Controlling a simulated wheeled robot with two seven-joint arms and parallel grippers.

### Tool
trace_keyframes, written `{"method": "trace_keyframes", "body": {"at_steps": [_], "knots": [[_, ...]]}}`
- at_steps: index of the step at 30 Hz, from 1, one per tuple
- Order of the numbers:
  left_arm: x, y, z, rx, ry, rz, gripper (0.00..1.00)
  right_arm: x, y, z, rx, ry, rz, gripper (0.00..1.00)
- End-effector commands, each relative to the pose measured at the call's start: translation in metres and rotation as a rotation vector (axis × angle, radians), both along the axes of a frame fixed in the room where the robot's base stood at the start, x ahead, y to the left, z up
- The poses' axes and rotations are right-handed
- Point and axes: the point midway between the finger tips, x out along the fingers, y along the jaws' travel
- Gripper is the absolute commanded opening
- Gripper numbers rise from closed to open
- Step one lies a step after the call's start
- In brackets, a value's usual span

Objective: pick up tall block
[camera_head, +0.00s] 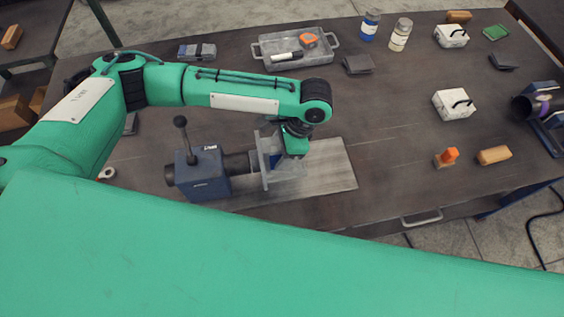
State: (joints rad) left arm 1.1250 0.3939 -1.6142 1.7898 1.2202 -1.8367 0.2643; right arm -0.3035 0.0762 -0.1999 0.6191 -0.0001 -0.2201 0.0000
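I cannot tell for sure which thing is the tall block. A small orange upright piece (450,155) stands on or against a tan base at the right of the table, and a tan block (494,155) lies beside it. My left gripper (272,165) points down at the grey flange plate (264,160) on the pipe, which a blue clamp (203,174) with a black lever holds. The arm's wrist hides most of the gripper, so its fingers cannot be made out. My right gripper is out of view.
A grey tray (262,50) with a marker and an orange item stands at the back. Two bottles, white boxes (453,105) and a dark pipe in a blue stand (540,106) are to the right. My green arm covers the front.

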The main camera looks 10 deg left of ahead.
Motion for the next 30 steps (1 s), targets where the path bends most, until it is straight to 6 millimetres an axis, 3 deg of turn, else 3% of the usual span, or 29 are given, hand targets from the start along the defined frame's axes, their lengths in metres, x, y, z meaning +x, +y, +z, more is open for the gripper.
{"method": "trace_keyframes", "body": {"at_steps": [1, 8, 23, 30], "knots": [[0.0, 0.0, 0.0, 0.0, 0.0, 0.0, 0.44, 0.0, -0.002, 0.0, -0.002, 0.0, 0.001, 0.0], [0.0, 0.0, 0.0, 0.0, 0.0, 0.0, 0.0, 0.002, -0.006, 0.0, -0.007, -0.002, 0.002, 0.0], [0.002, -0.003, 0.004, -0.001, -0.003, 0.0, 0.0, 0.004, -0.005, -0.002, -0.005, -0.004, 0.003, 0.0], [0.009, -0.021, 0.018, -0.002, -0.003, -0.002, 0.0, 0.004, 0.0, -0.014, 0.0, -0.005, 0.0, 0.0]]}}
